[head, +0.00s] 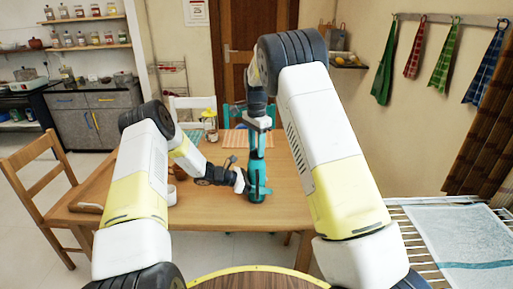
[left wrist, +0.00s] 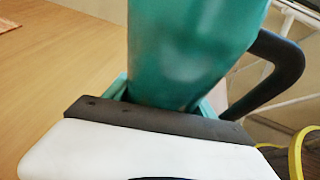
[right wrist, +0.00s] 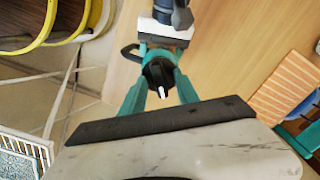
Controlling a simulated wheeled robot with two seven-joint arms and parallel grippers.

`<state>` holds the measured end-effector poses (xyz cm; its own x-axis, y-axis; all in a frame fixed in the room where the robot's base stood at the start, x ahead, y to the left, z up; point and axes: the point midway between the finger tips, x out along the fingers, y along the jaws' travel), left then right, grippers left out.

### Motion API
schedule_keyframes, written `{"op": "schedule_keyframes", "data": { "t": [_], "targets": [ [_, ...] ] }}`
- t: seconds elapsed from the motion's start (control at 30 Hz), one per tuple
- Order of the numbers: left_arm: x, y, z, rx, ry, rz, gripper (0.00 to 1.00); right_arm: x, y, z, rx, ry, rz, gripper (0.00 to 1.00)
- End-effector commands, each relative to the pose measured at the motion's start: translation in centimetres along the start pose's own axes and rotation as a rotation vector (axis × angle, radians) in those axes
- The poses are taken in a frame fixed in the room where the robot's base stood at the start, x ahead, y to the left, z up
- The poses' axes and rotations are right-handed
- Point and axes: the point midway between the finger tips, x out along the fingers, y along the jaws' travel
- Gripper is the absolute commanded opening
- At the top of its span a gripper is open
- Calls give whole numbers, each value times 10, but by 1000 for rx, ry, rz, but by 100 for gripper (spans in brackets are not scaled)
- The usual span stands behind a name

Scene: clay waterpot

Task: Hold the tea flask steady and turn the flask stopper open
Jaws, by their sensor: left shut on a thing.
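The teal tea flask (head: 257,168) stands upright near the right part of the wooden table. My left gripper (head: 246,184) is shut on its body from the left side, low down. The left wrist view shows the flask (left wrist: 190,45) close up between the fingers (left wrist: 165,98), with its black handle (left wrist: 278,70) to the right. My right gripper (head: 258,132) points down from above the flask. In the right wrist view, its teal fingers (right wrist: 160,85) are open on either side of the black flask stopper (right wrist: 158,70), which has a white tip. Contact with the stopper cannot be told.
The wooden table (head: 215,210) has clear room in front of the flask. A white cup (head: 171,194) stands behind my left arm, and an orange striped mat (head: 240,136) lies farther back. A yellow-topped jar (head: 210,125) and chairs (head: 45,165) are beyond and left.

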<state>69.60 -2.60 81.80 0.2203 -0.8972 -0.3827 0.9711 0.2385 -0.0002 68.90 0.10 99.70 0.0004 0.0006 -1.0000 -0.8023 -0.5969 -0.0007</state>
Motion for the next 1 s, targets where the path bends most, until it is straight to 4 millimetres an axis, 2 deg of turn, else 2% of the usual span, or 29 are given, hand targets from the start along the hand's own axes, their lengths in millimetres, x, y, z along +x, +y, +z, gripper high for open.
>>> {"op": "schedule_keyframes", "data": {
  "t": [0.07, 0.1, 0.27, 0.3, 0.67, 1.0],
  "targets": [
    [0, 0, 0, 0, 0, 0, 0, 0, 0, 0, 0, 0, 0, 37],
    [0, 0, 0, 0, 0, 0, 0, 0, 0, 0, 0, 0, 0, 33],
    [0, 0, 0, 0, 0, 0, 0, 0, 0, 0, 0, 0, 0, 2],
    [0, 0, 0, 0, 0, 0, 0, 0, 0, 0, 0, 0, 0, 0],
    [0, 0, 0, 0, 0, 0, 0, 0, 0, 0, -26, -1, 0, 0],
    [0, 0, 0, 1, 0, 0, 0, 0, 0, 0, -224, -1, 0, 0]
  ]
}}
